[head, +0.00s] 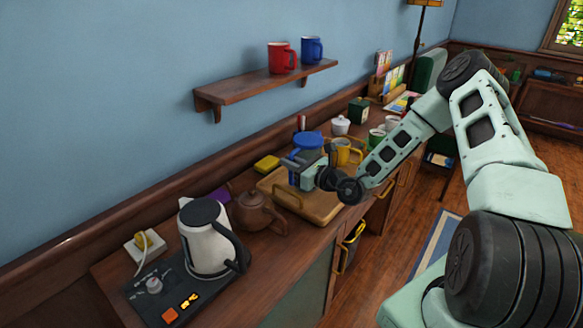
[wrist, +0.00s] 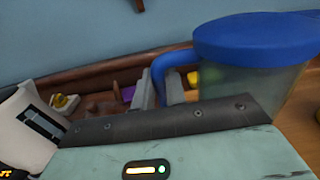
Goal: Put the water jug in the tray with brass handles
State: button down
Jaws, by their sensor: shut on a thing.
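The water jug has a blue lid (head: 308,141) and a clear body; in the wrist view its body (wrist: 255,80) fills the right side. My gripper (wrist: 160,90) is shut on the jug's blue handle; in the head view the gripper (head: 300,162) partly covers the jug. The jug is upright. The wooden tray with brass handles (head: 318,207) lies on the counter. In the head view the jug shows over the back part of the tray; I cannot tell whether its base touches the tray, since the gripper hides it.
A brown teapot (head: 257,210) and a white kettle (head: 205,240) stand left of the tray. A yellow mug (head: 345,152) and green mugs (head: 376,138) stand to the right. A yellow sponge (head: 266,163) lies behind. A wall shelf (head: 260,84) holds red and blue mugs.

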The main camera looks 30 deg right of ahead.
jog(key=shift+f, duration=1)
jog(key=c, duration=1.4)
grip_release()
jog(key=shift+f, duration=0.15)
jog(key=shift+c, duration=0.2)
